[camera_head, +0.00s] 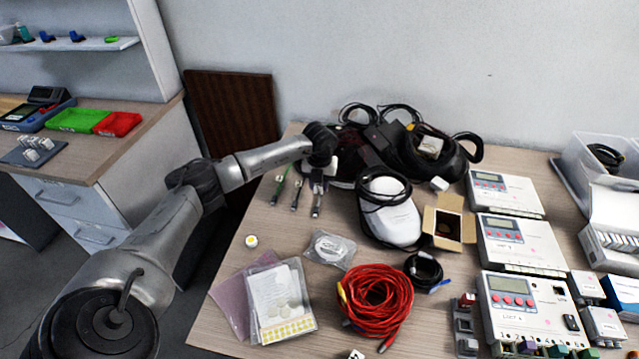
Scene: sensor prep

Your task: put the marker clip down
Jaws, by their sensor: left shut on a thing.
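My left arm reaches in from the lower left, over the back left of the table. My left gripper (318,182) points down there, in front of the dark bag. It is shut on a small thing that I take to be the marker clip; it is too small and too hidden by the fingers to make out. I cannot tell whether the gripper touches the table. My right gripper is not in view.
A clear bag (330,249), red cable coil (375,300) and plastic pouch (280,300) lie nearer. White controllers (520,243) line the right. Bare wood shows around the small round pot (251,241).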

